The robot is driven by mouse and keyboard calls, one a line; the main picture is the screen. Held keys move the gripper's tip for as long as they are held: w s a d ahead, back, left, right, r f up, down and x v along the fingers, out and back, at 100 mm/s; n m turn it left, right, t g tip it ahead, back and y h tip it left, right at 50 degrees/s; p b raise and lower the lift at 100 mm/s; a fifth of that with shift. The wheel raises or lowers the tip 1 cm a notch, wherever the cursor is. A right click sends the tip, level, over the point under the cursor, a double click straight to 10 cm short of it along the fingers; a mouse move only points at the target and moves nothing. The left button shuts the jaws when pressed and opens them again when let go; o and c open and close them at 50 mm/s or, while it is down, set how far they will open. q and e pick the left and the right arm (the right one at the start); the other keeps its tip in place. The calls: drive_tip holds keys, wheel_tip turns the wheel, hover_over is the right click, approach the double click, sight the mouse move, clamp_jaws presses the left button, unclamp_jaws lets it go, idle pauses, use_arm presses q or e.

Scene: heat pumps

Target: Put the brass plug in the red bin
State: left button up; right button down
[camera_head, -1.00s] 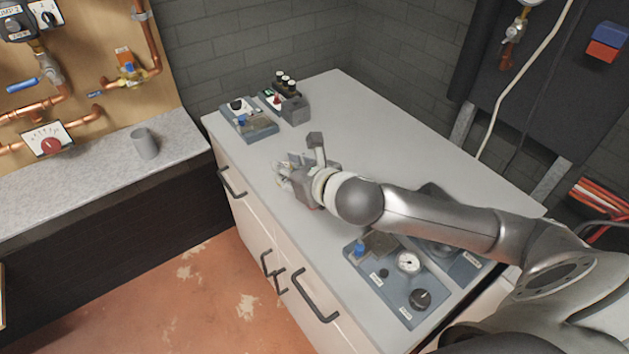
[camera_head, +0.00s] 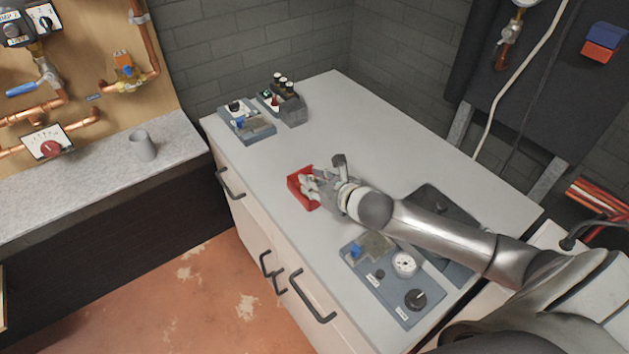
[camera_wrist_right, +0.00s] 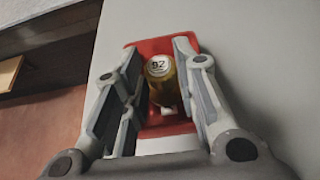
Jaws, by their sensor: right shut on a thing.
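The red bin (camera_head: 294,187) is on the grey worktop near its left edge, partly hidden by my right gripper (camera_head: 313,187). In the right wrist view the bin (camera_wrist_right: 165,47) shows behind the fingers. The brass plug (camera_wrist_right: 162,90), a yellowish cylinder with a white end marked 92, is between the fingers of my right gripper (camera_wrist_right: 160,85), which is shut on it. In that view the plug is lined up with the inside of the bin. How high it is above the bin floor I cannot tell. The head view hides the plug. My left gripper is not in view.
A blue-grey panel with a gauge (camera_head: 404,263) and a dark tray (camera_head: 440,205) lie under and beside my right arm. Small control boxes (camera_head: 285,102) stand at the back left. A grey mug (camera_head: 142,145) is on the side counter. The worktop's middle is clear.

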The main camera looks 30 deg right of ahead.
drive_tip(key=c, duration=1.4)
unclamp_jaws()
drive_tip(key=shift+f, duration=0.1)
drive_tip(key=shift+b+v, duration=0.65)
drive_tip(key=shift+v, duration=5.45)
